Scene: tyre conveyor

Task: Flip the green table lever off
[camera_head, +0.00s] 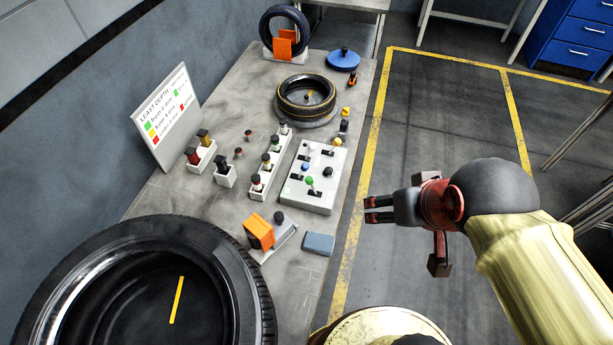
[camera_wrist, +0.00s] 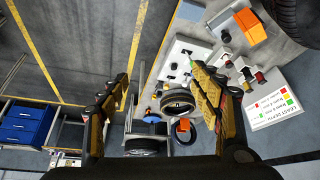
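A white lever panel (camera_head: 323,192) sits on the grey table near its right edge in the head view. Its levers carry coloured knobs. The green lever (camera_head: 309,181) is at the front left of the panel; a blue lever (camera_head: 305,166) is just behind it, and a black one (camera_head: 328,172) to its right. I cannot tell the green lever's on or off position. My gripper (camera_head: 370,209) is open and empty, right of the panel and apart from it. In the wrist view, the panel (camera_wrist: 185,60) shows between the spread fingers of my gripper (camera_wrist: 168,86); the green knob is too small to tell there.
A large tyre (camera_head: 245,270) fills the front left. An orange block (camera_head: 259,231) and a blue-grey block (camera_head: 319,243) lie in front of the panel. White holders (camera_head: 225,174) with dark-topped pieces stand to its left. A smaller tyre (camera_head: 307,97) lies behind.

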